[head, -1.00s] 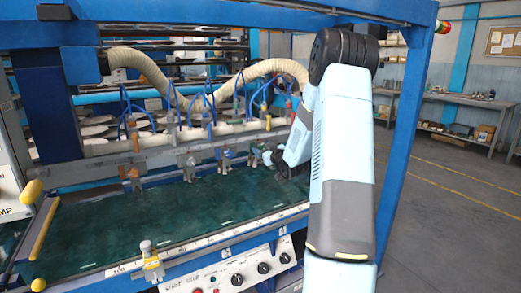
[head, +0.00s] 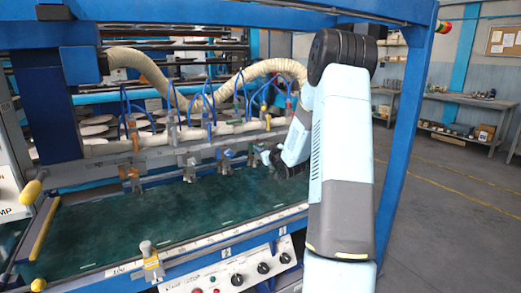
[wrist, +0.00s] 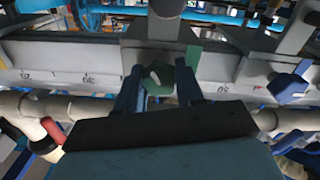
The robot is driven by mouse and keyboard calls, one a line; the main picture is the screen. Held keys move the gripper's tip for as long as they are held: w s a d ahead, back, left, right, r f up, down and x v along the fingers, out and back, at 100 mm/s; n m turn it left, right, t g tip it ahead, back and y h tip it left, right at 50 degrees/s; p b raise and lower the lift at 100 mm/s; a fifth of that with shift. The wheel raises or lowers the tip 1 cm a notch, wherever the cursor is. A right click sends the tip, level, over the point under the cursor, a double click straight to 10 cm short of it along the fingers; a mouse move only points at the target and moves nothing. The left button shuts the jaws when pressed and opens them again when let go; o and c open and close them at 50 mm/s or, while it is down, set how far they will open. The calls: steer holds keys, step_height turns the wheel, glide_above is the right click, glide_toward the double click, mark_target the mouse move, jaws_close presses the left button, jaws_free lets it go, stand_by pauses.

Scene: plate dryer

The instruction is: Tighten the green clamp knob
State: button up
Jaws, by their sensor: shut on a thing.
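The green clamp knob (wrist: 158,78) shows in the wrist view between the two blue fingers of my gripper (wrist: 159,73). The fingers are shut on it, one on each side, in front of the grey bar. The knob looks tilted, with a pale patch on its face. In the head view my gripper (head: 267,157) is at the right part of the clamp bar, and the knob is too small and covered to tell clearly.
A grey clamp bar (head: 165,155) runs across above the dark green bed (head: 170,215). A blue clamp (head: 225,158) and an orange one (head: 130,174) sit to the left. A blue knob (wrist: 290,82) is right of my gripper. Blue frame posts (head: 408,130) stand close by my arm.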

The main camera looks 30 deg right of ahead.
steer(key=shift+a, duration=0.25)
steer(key=shift+d, duration=0.3)
steer(key=shift+m, duration=0.3)
steer(key=m, duration=0.5)
steer(key=shift+d, duration=0.2)
steer(key=m, duration=1.2)
steer(key=shift+d+f, duration=0.1)
steer(key=m, duration=0.5)
steer(key=shift+f, duration=0.15)
steer(key=shift+m, duration=0.5)
steer(key=shift+s+f, duration=0.1)
steer(key=shift+f, duration=0.05)
